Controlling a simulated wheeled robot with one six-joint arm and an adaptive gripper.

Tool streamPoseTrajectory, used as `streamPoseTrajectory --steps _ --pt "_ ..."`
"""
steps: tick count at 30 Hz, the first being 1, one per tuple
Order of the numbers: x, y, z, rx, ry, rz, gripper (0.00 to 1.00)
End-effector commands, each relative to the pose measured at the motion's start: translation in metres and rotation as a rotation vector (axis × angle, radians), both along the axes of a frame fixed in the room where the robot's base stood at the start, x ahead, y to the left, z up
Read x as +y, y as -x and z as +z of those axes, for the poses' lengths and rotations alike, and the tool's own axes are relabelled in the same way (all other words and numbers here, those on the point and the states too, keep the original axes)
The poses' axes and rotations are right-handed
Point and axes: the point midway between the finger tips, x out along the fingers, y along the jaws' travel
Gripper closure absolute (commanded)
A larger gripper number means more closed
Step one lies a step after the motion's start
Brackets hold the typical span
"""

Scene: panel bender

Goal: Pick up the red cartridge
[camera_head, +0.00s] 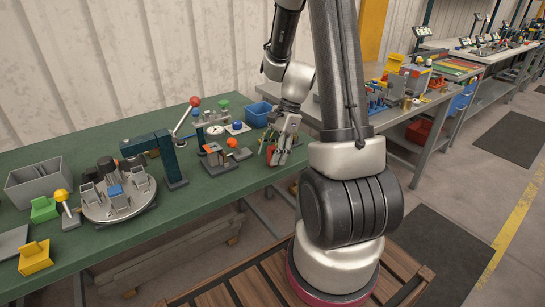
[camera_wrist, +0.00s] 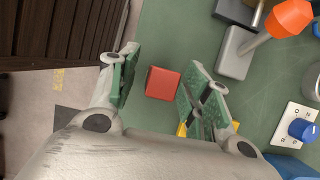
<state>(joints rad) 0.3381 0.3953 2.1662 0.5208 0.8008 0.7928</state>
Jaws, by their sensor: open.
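The red cartridge (camera_wrist: 163,83) is a small red block on the green bench top in the wrist view. It lies between the two green-padded fingers of my gripper (camera_wrist: 160,78), with a gap visible on each side. My gripper is open. In the head view my gripper (camera_head: 279,155) is low at the bench's front right edge. A bit of red (camera_head: 270,152) shows beside the fingers there; the rest is hidden by the gripper.
A grey block with an orange-knobbed lever (camera_wrist: 236,52) stands close right of the fingers in the wrist view. A white plate with a blue knob (camera_wrist: 298,128) is near too. In the head view, a blue bin (camera_head: 258,115) stands behind my gripper.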

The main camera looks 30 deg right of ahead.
Motion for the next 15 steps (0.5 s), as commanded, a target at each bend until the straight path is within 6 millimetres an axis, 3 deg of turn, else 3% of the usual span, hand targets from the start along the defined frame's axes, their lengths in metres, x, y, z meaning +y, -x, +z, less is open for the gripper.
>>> streamPoseTrajectory --steps 9,15 --pt "0.0026 0.0002 -0.0068 -0.001 0.001 0.002 0.54" --pt "0.0025 0.0002 -0.0066 -0.001 0.001 0.002 0.90"
